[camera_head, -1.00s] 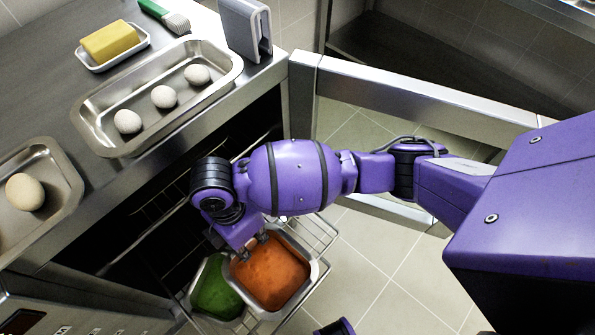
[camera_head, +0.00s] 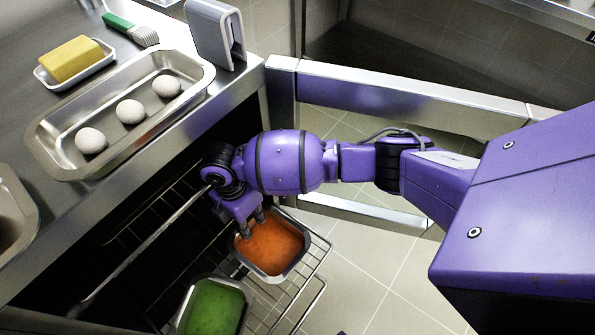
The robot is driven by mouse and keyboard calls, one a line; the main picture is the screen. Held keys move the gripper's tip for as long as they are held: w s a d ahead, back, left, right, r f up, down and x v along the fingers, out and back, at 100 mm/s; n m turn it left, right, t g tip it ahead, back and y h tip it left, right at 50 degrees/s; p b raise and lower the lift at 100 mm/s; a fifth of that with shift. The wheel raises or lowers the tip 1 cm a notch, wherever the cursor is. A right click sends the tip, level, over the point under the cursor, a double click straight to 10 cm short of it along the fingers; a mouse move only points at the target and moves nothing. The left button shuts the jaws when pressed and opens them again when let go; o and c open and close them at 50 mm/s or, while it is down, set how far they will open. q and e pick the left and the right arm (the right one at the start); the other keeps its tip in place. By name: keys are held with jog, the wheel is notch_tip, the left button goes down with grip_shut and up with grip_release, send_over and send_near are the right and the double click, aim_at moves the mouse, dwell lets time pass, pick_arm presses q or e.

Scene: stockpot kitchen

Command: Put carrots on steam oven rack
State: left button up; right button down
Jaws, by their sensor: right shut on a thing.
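The orange carrots (camera_head: 272,248) fill a metal tray that is over the right part of the pulled-out wire rack (camera_head: 268,308). I cannot tell whether this tray rests on the wires or hangs just above them. My right gripper (camera_head: 252,222) is shut on the left far rim of the carrot tray, with its fingers pointing down. A second metal tray with green contents (camera_head: 214,308) sits on the rack nearer to me, apart from the carrot tray and cut off by the bottom edge. My left gripper is not in view.
The dark oven opening (camera_head: 130,235) lies left of the rack, under a steel counter. On the counter are a tray with three eggs (camera_head: 129,111), butter on a dish (camera_head: 70,58), a green brush (camera_head: 130,28) and a grey holder (camera_head: 214,35). Tiled floor is clear at right.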

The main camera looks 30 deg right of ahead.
notch_tip(320, 180, down, 3)
jog(key=shift+w+r+b, duration=0.15)
jog(key=shift+r+b, duration=0.05)
jog(key=shift+b, duration=0.25)
jog(key=shift+f, duration=0.2)
jog(key=shift+r, duration=0.1)
jog(key=c, duration=1.8)
grip_release()
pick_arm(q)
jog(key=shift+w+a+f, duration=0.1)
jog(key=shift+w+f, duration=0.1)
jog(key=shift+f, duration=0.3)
pick_arm(e)
jog(key=shift+o, duration=0.2)
pick_arm(q)
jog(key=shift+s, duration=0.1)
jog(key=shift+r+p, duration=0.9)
jog(key=shift+p, duration=0.1)
pick_arm(e)
notch_tip(320, 180, up, 7)
jog(key=w, duration=0.1)
jog(key=shift+a+r, duration=0.2)
